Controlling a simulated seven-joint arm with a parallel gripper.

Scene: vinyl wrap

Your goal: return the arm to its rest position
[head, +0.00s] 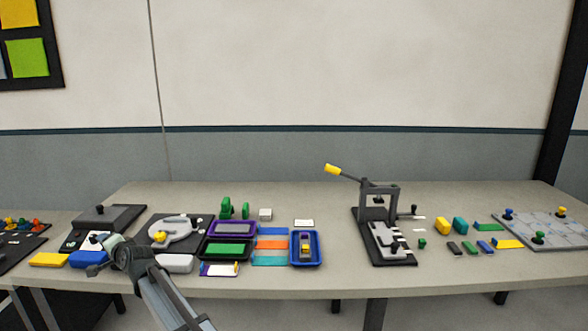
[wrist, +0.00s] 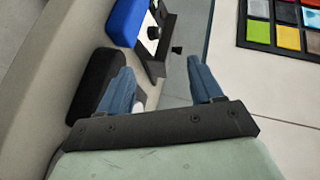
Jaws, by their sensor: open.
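My gripper (wrist: 160,70) shows in the wrist view with its two blue-grey fingers apart and nothing held between them. In the head view my arm rises from the bottom edge to the left part of the workbench (head: 330,283). Its wrist and hand are over the front left of the bench, near the blue block (head: 88,259) and the white block (head: 174,263). The fingertips are hard to make out in the head view. In the wrist view a blue block (wrist: 122,22) and a black block (wrist: 93,88) lie left of the fingers.
A grey lever press (head: 380,215) with a yellow handle stands right of centre. A tiled board (head: 560,226) is at the far right. The wall's colour-swatch board (wrist: 285,51) shows in the wrist view.

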